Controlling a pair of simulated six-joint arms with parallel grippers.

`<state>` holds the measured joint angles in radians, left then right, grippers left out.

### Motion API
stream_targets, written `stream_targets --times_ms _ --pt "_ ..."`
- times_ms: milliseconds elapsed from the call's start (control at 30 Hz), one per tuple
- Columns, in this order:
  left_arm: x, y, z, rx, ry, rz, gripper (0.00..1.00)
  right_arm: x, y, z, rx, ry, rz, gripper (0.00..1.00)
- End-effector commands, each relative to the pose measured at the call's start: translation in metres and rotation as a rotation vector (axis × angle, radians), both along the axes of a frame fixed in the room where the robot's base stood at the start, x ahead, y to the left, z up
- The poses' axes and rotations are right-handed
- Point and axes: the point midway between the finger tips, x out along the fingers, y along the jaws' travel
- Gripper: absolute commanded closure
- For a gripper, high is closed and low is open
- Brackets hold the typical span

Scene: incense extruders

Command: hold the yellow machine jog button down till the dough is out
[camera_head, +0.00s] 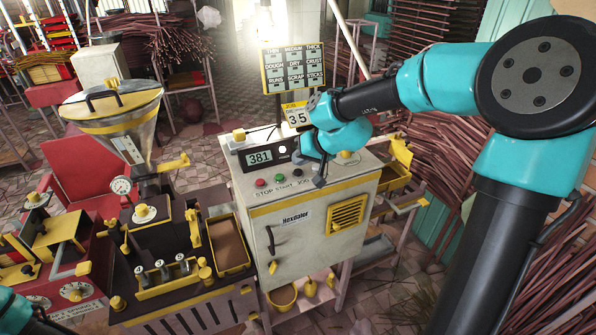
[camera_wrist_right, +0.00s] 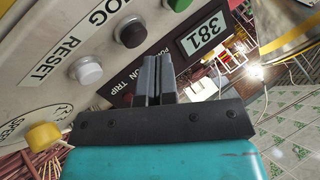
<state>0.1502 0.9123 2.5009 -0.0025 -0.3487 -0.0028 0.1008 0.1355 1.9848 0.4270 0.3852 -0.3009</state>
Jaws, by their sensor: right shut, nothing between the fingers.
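The jog button (camera_head: 297,172) is a black button on the sloped panel of the pale yellow-trimmed control cabinet (camera_head: 290,245). In the right wrist view the jog button (camera_wrist_right: 131,33) stands out beside its label, up-left of my fingertips. I see a gap between fingers and button there. The yellow-and-black extruder (camera_head: 165,235) with its hopper (camera_head: 112,105) stands left. I cannot make out dough. My left gripper is out of view.
A red stop button (camera_head: 261,183) and green start button (camera_head: 279,178) sit left of jog. A white reset button (camera_wrist_right: 87,71) and yellow speed knob (camera_wrist_right: 43,137) are close to my right gripper. A display (camera_head: 259,157) reads 381. A brown-bottomed tray (camera_head: 246,262) lies between extruder and cabinet.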

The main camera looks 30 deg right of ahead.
Motion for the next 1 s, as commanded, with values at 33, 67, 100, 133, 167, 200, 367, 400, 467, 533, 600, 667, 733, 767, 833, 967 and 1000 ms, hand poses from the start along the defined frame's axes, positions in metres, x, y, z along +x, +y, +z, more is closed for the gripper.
stream_targets --times_ms 33,67,100,133,167,200,367,400,467,533,600,667,733,767,833,967,1000 --pt "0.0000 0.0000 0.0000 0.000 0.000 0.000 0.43 0.0000 0.0000 0.0000 0.000 0.000 0.000 1.00" --pt "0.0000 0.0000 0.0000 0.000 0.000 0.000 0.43 0.0000 0.0000 0.0000 0.000 0.000 0.000 1.00" --pt "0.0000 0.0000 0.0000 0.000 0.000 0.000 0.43 0.0000 0.0000 0.0000 0.000 0.000 0.000 1.00" --pt "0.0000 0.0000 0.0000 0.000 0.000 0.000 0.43 0.0000 0.0000 0.0000 0.000 0.000 0.000 1.00" --pt "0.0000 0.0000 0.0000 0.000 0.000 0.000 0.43 0.0000 0.0000 -0.0002 0.000 0.000 0.000 1.00" --pt "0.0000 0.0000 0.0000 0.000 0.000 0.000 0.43 0.0000 -0.0001 -0.0006 0.000 0.000 0.000 1.00" --pt "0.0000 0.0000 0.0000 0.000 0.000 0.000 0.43 0.0000 -0.0001 -0.0051 0.000 0.000 0.000 1.00" --pt "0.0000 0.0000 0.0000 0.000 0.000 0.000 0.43 0.0000 -0.0001 -0.0064 0.000 0.000 0.000 1.00" --pt "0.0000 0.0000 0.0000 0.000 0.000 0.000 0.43 0.0001 0.0001 -0.0078 0.001 0.000 -0.001 1.00" --pt "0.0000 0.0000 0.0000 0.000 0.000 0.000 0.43 0.0000 0.0001 -0.0087 0.001 0.000 -0.001 1.00" --pt "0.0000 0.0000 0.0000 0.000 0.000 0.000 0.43 0.0000 0.0001 -0.0087 0.000 0.000 0.000 1.00" --pt "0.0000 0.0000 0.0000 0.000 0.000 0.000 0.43 0.0000 0.0001 -0.0087 0.000 0.000 0.000 1.00" --pt "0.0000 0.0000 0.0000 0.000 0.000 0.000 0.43 0.0000 0.0001 -0.0086 0.000 0.000 0.000 1.00" --pt "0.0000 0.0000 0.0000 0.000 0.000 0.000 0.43 0.0000 0.0001 -0.0086 0.000 0.000 0.000 1.00" --pt "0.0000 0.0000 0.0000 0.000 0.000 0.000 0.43 0.0000 0.0000 -0.0087 0.000 0.000 0.000 1.00" --pt "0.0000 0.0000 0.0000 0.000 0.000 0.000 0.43 0.0000 0.0000 -0.0095 0.000 0.000 0.000 1.00" --pt "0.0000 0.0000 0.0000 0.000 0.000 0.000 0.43 0.0000 0.0000 -0.0098 0.000 0.000 0.000 1.00"
